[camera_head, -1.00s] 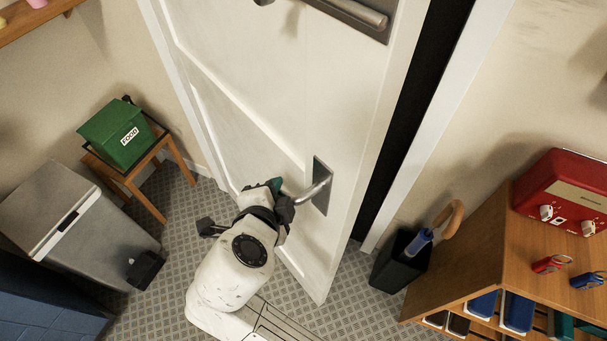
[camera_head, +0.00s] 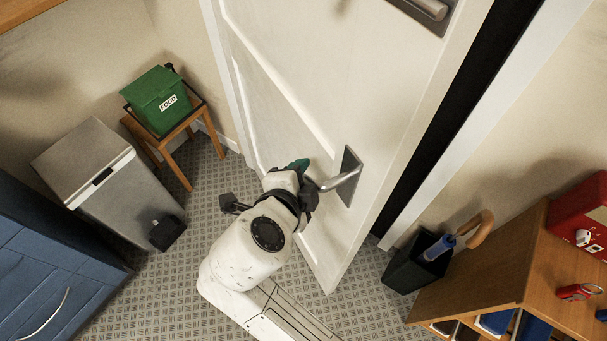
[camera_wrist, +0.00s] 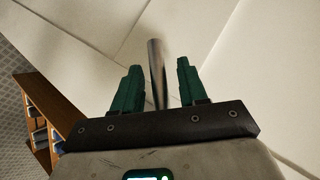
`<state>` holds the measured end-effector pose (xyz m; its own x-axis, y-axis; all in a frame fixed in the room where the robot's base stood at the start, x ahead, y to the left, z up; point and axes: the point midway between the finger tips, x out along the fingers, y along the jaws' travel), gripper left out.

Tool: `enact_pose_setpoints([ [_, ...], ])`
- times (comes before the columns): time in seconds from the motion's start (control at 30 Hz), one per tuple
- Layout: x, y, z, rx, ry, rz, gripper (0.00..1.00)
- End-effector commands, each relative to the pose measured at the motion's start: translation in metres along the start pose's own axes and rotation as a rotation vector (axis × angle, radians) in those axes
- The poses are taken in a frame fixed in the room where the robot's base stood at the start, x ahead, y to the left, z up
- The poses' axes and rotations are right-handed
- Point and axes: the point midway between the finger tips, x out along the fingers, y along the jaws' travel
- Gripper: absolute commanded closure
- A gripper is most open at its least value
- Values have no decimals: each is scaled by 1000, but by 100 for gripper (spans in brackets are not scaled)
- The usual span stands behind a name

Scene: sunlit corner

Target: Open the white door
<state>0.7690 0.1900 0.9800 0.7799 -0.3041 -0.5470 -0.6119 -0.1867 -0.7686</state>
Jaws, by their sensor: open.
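The white door (camera_head: 300,60) stands ajar, with a dark gap along its right edge. A metal lever handle (camera_head: 340,181) on a dark plate sits low on the door in the head view. A second handle (camera_head: 428,8) shows at the top edge. My gripper (camera_head: 298,168) is at the free end of the lower lever. In the wrist view my gripper (camera_wrist: 156,85) has its two green fingers apart, with the metal lever (camera_wrist: 157,75) between them. Clear space shows on both sides of the lever there. In the head view my wrist partly hides the fingers.
A grey bin (camera_head: 110,185) and a green food box (camera_head: 157,100) on a wooden stool (camera_head: 178,170) stand to the left. A black umbrella stand (camera_head: 409,268) and a wooden shelf unit (camera_head: 480,275) stand to the right. Tiled floor (camera_head: 170,290) is clear in front.

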Motion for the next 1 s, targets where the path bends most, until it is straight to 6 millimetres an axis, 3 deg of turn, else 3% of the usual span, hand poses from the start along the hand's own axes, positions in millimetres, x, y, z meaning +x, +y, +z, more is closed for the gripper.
enact_pose_setpoints([
  [0.5,-88,0,1,0,-3,-1,58],
  [0.67,-98,0,0,1,0,1,58],
  [0.93,-100,0,0,1,0,1,58],
  [1.0,-100,0,0,1,0,1,63],
])
